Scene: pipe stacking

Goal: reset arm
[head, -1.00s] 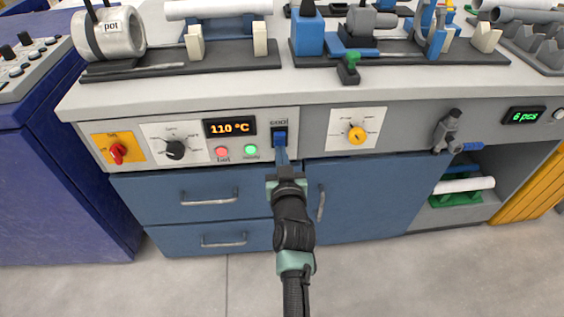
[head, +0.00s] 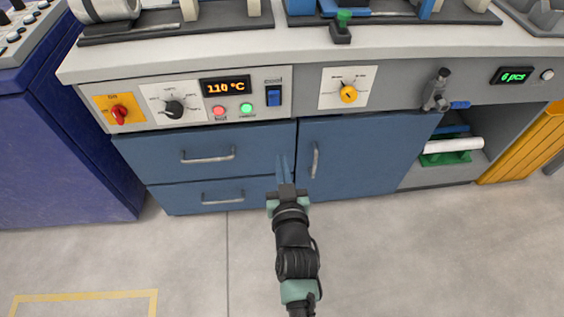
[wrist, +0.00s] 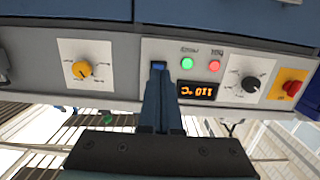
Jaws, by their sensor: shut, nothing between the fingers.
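My gripper (head: 282,172) is in front of the blue cabinet, below the control panel, with its blue fingers closed together and empty. In the wrist view the fingers (wrist: 160,95) point toward the panel. The blue rocker switch (head: 274,96) under the word "cool" is on the panel above the gripper in the head view, and the gripper is apart from it. The switch shows partly behind the fingertips in the wrist view (wrist: 158,66). The display (head: 226,86) reads 110 °C.
A red knob (head: 119,113), a black dial (head: 174,109) and a yellow dial (head: 348,93) sit on the panel. Drawer handles (head: 208,155) and a door handle (head: 315,160) stick out near the gripper. A tap-like fitting (head: 436,90) is at right. The floor (head: 400,260) is clear.

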